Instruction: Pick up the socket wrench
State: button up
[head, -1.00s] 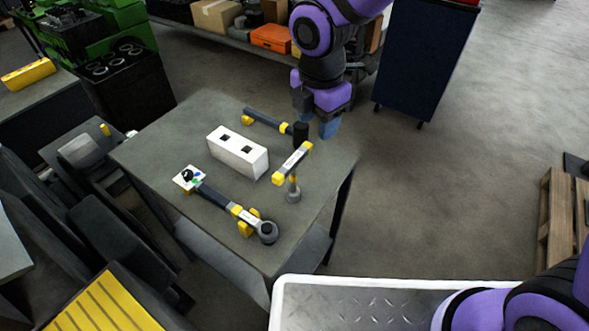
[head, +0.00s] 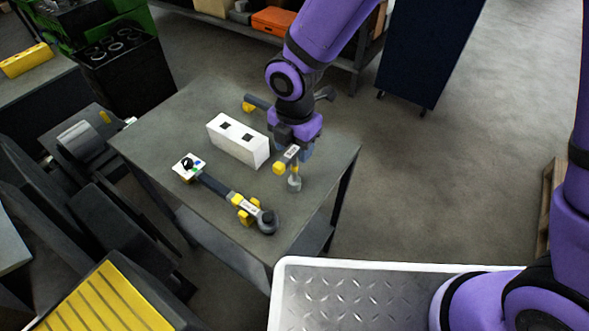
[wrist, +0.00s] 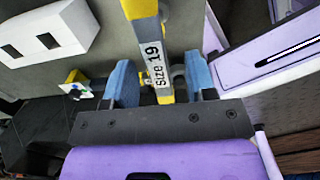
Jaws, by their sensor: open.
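A wrench marked "size 19" (wrist: 155,66), light grey with yellow ends, lies between my gripper's two blue fingers in the wrist view. In the head view its yellow near end (head: 280,168) and part of its label show; my gripper hides the rest. My gripper (head: 292,150) is over it, pointing down. In the wrist view my gripper (wrist: 160,72) is open, with a finger on each side of the bar and gaps visible. A longer dark-handled tool with a round head (head: 265,220) lies at the table's front, on yellow supports.
A white block with two square holes (head: 238,140) stands left of my gripper; it also shows in the wrist view (wrist: 48,35). A small grey upright piece (head: 294,183) stands close by. Another dark bar (head: 257,102) lies behind, partly hidden. The grey table (head: 165,125) is bare at its left.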

aim_at(295, 170)
jog(key=f, duration=0.4)
jog(key=shift+w, duration=0.2)
jog(key=shift+c, duration=0.5)
grip_shut()
